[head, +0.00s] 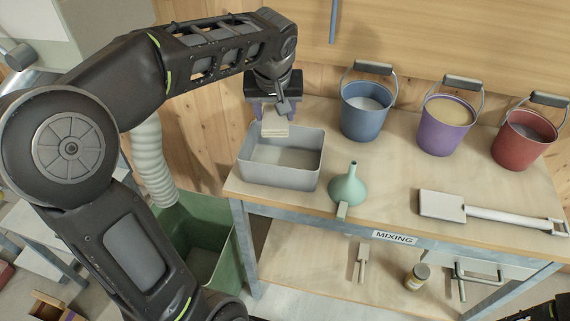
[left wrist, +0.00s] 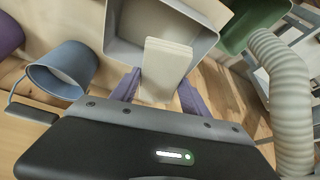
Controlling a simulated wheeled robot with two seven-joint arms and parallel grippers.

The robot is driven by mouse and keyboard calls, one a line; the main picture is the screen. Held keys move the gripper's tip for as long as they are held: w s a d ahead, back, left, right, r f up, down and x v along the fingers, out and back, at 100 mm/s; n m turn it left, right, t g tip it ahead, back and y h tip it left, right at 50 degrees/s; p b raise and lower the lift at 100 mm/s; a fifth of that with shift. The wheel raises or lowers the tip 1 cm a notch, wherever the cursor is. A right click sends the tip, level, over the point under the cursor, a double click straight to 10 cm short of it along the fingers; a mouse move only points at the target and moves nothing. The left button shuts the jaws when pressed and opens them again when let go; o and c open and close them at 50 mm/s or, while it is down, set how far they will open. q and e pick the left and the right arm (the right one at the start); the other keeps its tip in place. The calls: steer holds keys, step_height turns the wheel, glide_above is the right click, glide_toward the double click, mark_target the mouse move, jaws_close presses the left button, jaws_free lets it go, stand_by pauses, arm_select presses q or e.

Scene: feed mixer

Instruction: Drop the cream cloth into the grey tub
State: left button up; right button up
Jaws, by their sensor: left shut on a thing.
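The cream cloth (head: 275,127) is a small folded flat pad, held between the purple fingers of my left gripper (head: 268,112). In the left wrist view the cloth (left wrist: 165,68) shows between the fingers of the left gripper (left wrist: 160,90), with its far end over the tub's opening. The grey tub (head: 298,181) is an open rectangular box at the left end of the mixing bench. In the head view the gripper and cloth are above the tub's back left part. The tub also shows in the left wrist view (left wrist: 125,52). My right gripper is not clearly seen.
A blue bucket (head: 362,125), a purple bucket (head: 440,137) and a red bucket (head: 522,150) stand along the back. A green funnel (head: 348,188) is right of the tub. A green bin (head: 240,262) stands below left.

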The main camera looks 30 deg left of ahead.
arm_select(q)
steer(key=shift+f+b, duration=0.5)
steer(key=shift+f, duration=0.7)
steer(key=o, duration=1.4)
steer(key=shift+o, duration=0.2)
steer(key=shift+r, duration=0.1)
steer(key=shift+v, duration=3.85)
steer(key=shift+s, duration=0.1)
